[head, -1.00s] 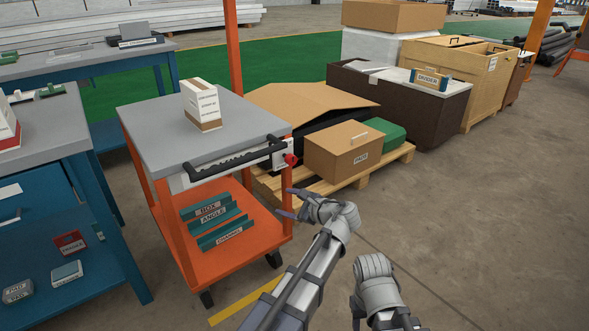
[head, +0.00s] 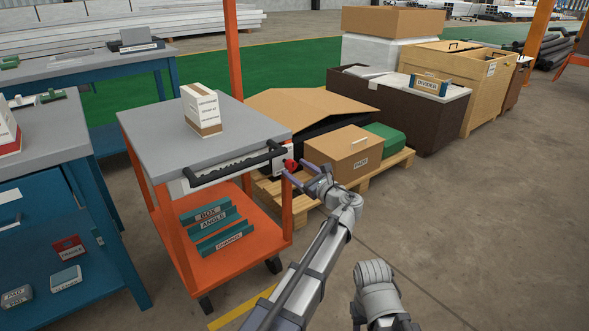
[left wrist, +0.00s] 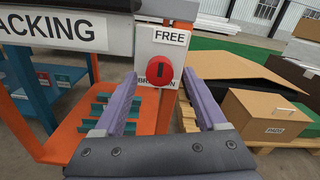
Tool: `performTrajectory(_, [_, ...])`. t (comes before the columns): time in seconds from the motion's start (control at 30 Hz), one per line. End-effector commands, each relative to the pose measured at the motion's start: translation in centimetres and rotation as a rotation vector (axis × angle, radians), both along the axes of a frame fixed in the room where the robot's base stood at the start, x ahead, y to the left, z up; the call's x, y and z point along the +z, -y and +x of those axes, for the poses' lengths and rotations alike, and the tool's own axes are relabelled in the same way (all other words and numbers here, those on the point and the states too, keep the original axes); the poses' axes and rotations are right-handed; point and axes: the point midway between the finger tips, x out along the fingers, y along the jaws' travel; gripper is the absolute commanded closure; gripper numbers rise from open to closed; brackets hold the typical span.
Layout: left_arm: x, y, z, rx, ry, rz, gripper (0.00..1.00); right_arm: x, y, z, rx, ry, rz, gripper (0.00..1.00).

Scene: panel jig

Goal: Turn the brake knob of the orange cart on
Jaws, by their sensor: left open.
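The orange cart (head: 232,263) has a grey top and a black push handle (head: 235,162). The red brake knob (head: 290,165) is at the handle's right end, on a white plate (left wrist: 147,47). In the left wrist view the round red knob (left wrist: 160,72) sits below a "FREE" label (left wrist: 170,37); a second label behind it is partly covered. My left gripper (head: 293,170) is open, its purple fingers pointing at the knob. In the wrist view the knob appears between the fingertips (left wrist: 159,76); I cannot tell whether they touch it. My right gripper is out of view.
A labelled box (head: 202,108) stands on the cart top, and green trays (head: 212,222) lie on its lower shelf. A pallet (head: 385,172) with cardboard boxes (head: 345,153) is close to the right. Blue benches (head: 65,185) stand left. The floor at right is clear.

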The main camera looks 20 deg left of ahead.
Motion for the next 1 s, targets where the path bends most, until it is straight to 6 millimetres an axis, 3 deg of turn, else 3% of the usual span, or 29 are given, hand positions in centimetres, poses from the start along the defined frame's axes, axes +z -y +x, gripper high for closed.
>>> performTrajectory(0.2, [-0.01,-1.16,0.91,0.001,0.001,-0.001,0.26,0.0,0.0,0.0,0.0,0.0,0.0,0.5])
performTrajectory(0.47, [-0.02,-1.24,0.93,0.0,0.0,-0.001,0.26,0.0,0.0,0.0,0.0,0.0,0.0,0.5])
performTrajectory(1.0, [-0.02,-1.21,0.91,0.0,0.0,-0.001,0.85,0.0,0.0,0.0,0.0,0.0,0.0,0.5])
